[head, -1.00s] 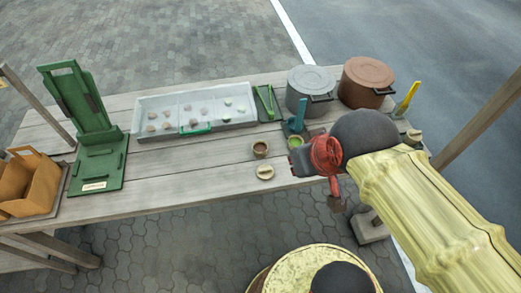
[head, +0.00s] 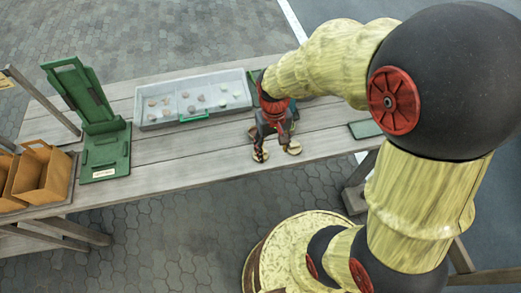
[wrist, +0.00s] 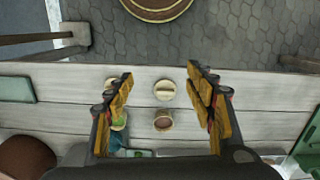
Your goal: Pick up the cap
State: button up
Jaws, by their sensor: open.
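The cap (wrist: 165,90) is a round beige disc with a raised bar across it, lying on the wooden table. In the head view the cap (head: 260,156) shows near the table's front edge, partly covered by my gripper. My gripper (wrist: 160,74) points down over it, open and empty, with one finger on each side of the cap in the wrist view. I cannot tell the exact height of the fingertips above it. In the head view my gripper (head: 272,146) hides the bowls behind the cap.
A brown bowl (wrist: 163,122) stands just behind the cap, and a green-filled bowl (wrist: 118,122) shows by the left finger. A second beige disc (head: 292,148) lies to the cap's right. A grey tray (head: 160,121) and green stand (head: 105,160) are farther left.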

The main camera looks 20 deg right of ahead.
jog(key=shift+o, duration=0.2)
jog(key=w+f+p, duration=0.1)
jog(key=w+f, duration=0.4)
jog(key=f, duration=0.4)
jog(key=shift+w+f+m, duration=0.25)
jog(key=shift+w+m, duration=0.05)
jog(key=w, duration=0.4)
jog(key=shift+a+r+t, duration=0.1)
jog(key=shift+r+t, duration=0.05)
jog(key=shift+t, duration=0.15)
jog(key=shift+w+a+f+b, duration=0.15)
jog(key=shift+f+b, duration=0.3)
jog(key=shift+f, duration=1.5)
jog(key=shift+s+a+f+b, duration=0.1)
jog(key=shift+f+b, duration=0.35)
jog(key=shift+f, duration=1.45)
jog(key=c, duration=0.3)
jog(key=c, duration=0.6)
